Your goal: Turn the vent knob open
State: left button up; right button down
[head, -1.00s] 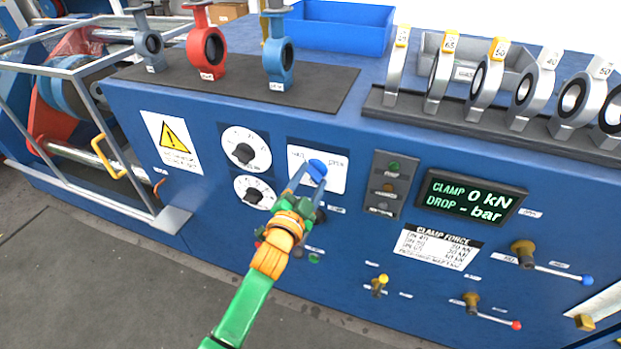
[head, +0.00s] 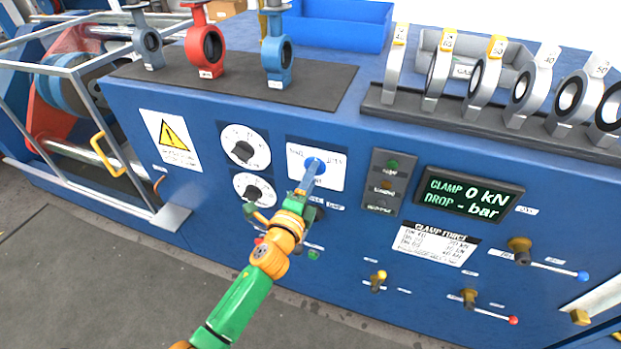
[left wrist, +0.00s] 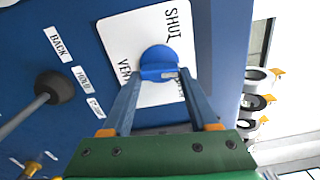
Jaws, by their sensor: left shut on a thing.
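The vent knob (head: 314,164) is a round blue knob on a white plate (head: 331,179) on the front of the blue panel. My left gripper (head: 311,174) reaches up to it from below and hides part of it. In the left wrist view the knob (left wrist: 158,56) sits between the two fingertips (left wrist: 159,76), which are shut on it. The plate there reads "SHUT" above the knob and "VENT" to its left; other lettering is partly hidden by a finger. My right gripper is not in view.
Two white dials (head: 244,148) are left of the plate, and a lamp strip (head: 387,181) is right of it. A black-knobbed lever labelled "BACK" and "HOLD" shows close by in the left wrist view (left wrist: 53,87). The floor in front is clear.

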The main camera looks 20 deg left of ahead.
pick_arm(q)
jog(key=m, duration=0.5)
jog(key=m+p, duration=0.1)
jog(key=m, duration=0.4)
jog(key=shift+a+f, duration=0.15)
jog(key=shift+m, duration=0.4)
jog(key=o, duration=1.4)
jog(key=s, duration=0.7)
jog(key=shift+a, duration=0.15)
